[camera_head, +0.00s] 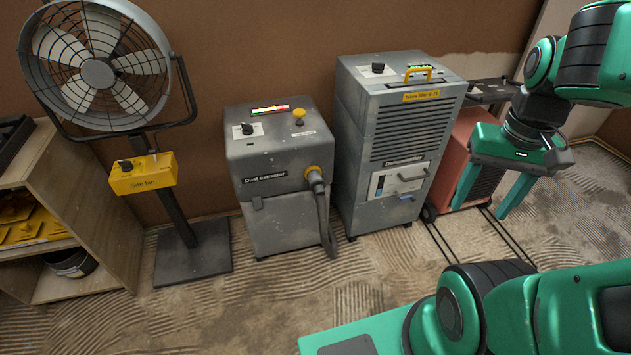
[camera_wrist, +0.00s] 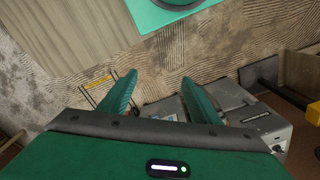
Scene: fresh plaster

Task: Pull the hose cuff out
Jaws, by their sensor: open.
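The hose cuff (camera_head: 315,177) is a grey fitting seated at a yellow ring on the right side of the grey dust extractor (camera_head: 265,215). A grey hose (camera_head: 327,222) hangs down from it to the floor. My gripper (camera_head: 482,208) is open and empty, with two green fingers pointing down, well to the right of the cuff, in front of the red machine. In the wrist view my gripper's fingers (camera_wrist: 158,98) are spread apart with nothing between them. I cannot make out the cuff in the wrist view.
A tall grey dehumidifier (camera_head: 385,140) stands between the extractor and my gripper. A red machine (camera_head: 470,165) is behind my gripper. A large fan (camera_head: 98,72) and a wooden shelf (camera_head: 95,215) stand at the left. The ridged floor in front of the extractor is clear.

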